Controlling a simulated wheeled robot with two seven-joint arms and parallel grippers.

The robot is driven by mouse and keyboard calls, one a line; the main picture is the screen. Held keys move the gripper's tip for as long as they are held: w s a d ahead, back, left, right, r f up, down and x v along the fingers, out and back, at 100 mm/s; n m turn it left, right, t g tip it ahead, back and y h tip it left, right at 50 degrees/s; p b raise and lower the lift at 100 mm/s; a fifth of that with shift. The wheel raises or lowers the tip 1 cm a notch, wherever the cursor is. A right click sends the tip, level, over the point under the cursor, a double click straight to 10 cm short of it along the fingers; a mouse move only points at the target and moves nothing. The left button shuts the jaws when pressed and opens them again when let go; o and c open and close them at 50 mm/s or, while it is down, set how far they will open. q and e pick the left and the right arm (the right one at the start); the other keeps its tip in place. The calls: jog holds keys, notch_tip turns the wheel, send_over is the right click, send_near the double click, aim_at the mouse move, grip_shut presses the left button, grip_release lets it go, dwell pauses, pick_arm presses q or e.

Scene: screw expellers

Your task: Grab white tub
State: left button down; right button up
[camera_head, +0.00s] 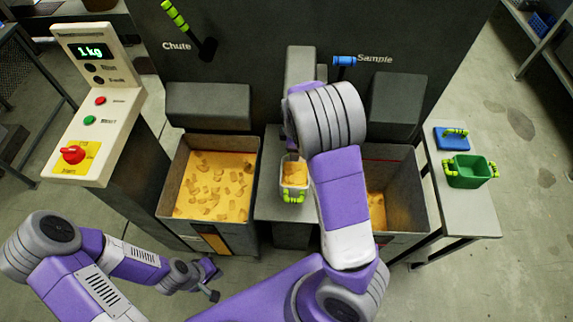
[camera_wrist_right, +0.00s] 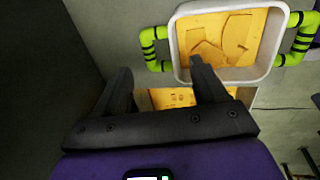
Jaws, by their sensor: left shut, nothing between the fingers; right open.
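The white tub (camera_head: 294,186) stands on the grey stand between two larger bins, full of yellow pieces, with a green handle facing me. In the right wrist view the tub (camera_wrist_right: 230,76) shows its white rim and two green-and-black striped handles. My right gripper (camera_wrist_right: 162,76) is open and empty, its fingertips just short of the left-hand handle (camera_wrist_right: 149,47) in that view. I cannot tell whether they touch it. In the head view my right arm hides the gripper and part of the tub's right side. My left gripper (camera_head: 213,283) is shut and empty, low at the left.
A grey bin (camera_head: 168,195) of yellow pieces stands left, another (camera_head: 408,190) right, partly behind my right arm. A green tub (camera_head: 470,172) and blue lid (camera_head: 452,138) sit on the right side table (camera_head: 470,215). A control panel (camera_head: 85,110) stands left. The dark machine wall rises behind.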

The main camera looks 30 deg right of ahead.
jog(key=f+b, duration=0.1)
jog(key=f, duration=0.1)
jog(key=w+f+b, duration=0.1)
jog(key=f, duration=0.1)
jog(key=f+b, duration=0.1)
jog(key=f, duration=0.2)
jog(key=shift+w+d, duration=0.2)
jog(key=shift+w, duration=0.05)
jog(key=c, duration=1.2)
jog(key=shift+r, duration=0.1)
